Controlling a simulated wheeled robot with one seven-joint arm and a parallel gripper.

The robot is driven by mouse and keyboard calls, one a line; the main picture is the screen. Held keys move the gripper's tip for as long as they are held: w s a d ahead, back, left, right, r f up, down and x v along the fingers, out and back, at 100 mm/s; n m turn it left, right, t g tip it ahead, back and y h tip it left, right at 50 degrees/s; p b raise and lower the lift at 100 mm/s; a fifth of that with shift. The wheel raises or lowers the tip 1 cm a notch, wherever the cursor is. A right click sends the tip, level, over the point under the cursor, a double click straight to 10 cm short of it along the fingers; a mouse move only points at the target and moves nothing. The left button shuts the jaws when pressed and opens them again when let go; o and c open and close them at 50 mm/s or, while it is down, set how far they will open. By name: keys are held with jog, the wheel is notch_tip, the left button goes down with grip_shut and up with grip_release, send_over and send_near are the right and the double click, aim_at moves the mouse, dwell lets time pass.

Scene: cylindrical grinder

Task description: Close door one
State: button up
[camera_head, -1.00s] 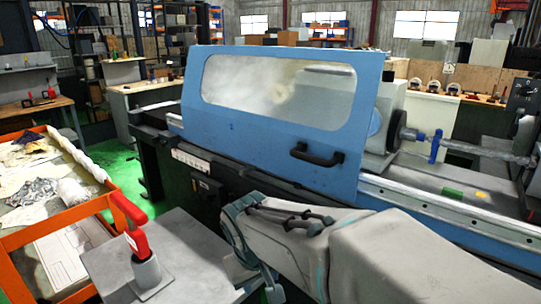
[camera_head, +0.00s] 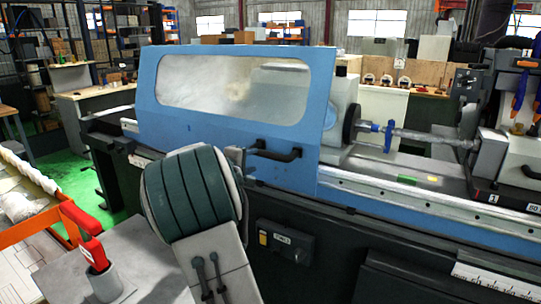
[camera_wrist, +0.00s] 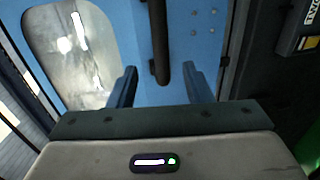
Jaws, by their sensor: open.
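The blue door (camera_head: 235,125) with a large clear window stands at the left part of the grinder, with the workpiece area to its right uncovered. Its black bar handle (camera_head: 275,153) is at the lower right of the panel. In the wrist view the handle (camera_wrist: 159,40) runs down between the two fingers of my gripper (camera_wrist: 161,75), with the blue door (camera_wrist: 118,35) behind it. The fingers are apart, one on each side of the handle. I cannot tell whether either touches it. In the head view my arm hides most of the gripper near the handle's left end.
A light rail (camera_head: 420,215) runs along the machine front to the right of the door. A shaft (camera_head: 430,137) with a blue clamp lies in the open area. A grey table with a red-handled tool (camera_head: 82,228) stands at the lower left, close to my arm.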

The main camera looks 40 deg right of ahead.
aim_at(271, 155)
jog(key=p+x, duration=0.3)
jog(key=x, duration=1)
jog(key=shift+s+f, duration=0.1)
jog(key=shift+s, duration=0.05)
grip_shut()
